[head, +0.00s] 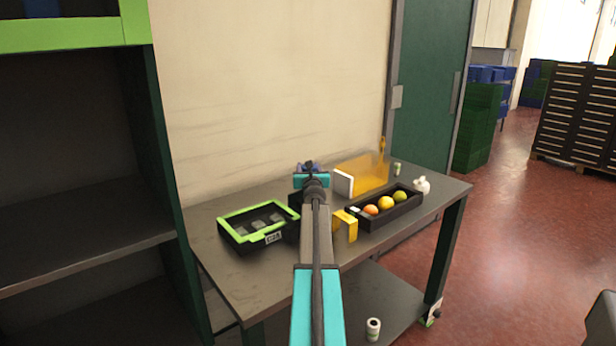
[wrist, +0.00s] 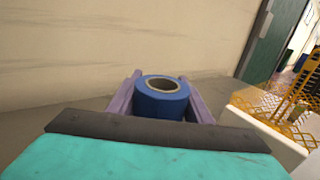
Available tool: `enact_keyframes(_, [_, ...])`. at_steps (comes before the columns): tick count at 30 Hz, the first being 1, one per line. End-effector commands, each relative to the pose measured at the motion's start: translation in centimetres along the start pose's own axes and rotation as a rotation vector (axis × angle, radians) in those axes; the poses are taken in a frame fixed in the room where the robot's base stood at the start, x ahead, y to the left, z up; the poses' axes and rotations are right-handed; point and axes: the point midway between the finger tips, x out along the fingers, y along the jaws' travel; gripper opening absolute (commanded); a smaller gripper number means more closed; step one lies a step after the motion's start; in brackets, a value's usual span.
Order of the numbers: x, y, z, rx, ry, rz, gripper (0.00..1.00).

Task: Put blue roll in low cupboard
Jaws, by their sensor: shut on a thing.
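A blue roll (wrist: 160,98) with a hollow core stands upright between the two purple fingers of my gripper (wrist: 162,100) in the wrist view. The fingers are shut on its sides. In the head view my gripper (head: 309,168) is over the back of the table, and only a bit of blue shows past the arm. A dark shelf unit (head: 85,235) with open compartments stands at the left. I cannot tell whether it is the low cupboard.
The grey table (head: 225,262) holds a green-rimmed black tray (head: 240,214), a black box (head: 410,209) of fruit, a yellow mesh holder (head: 368,176) and a white figure (head: 422,185). A white roll (head: 373,328) stands on the lower shelf. Red floor (head: 530,240) is open at right.

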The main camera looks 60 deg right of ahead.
Motion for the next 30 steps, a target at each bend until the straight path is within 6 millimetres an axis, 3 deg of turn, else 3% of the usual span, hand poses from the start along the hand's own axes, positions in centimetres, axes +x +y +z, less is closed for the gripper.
enact_keyframes(6, [0.0, 0.0, -1.8, 0.0, 0.0, 0.0, 0.21])
enact_keyframes(30, [0.0, 0.2, -3.0, -0.002, 0.002, 0.002, 0.21])
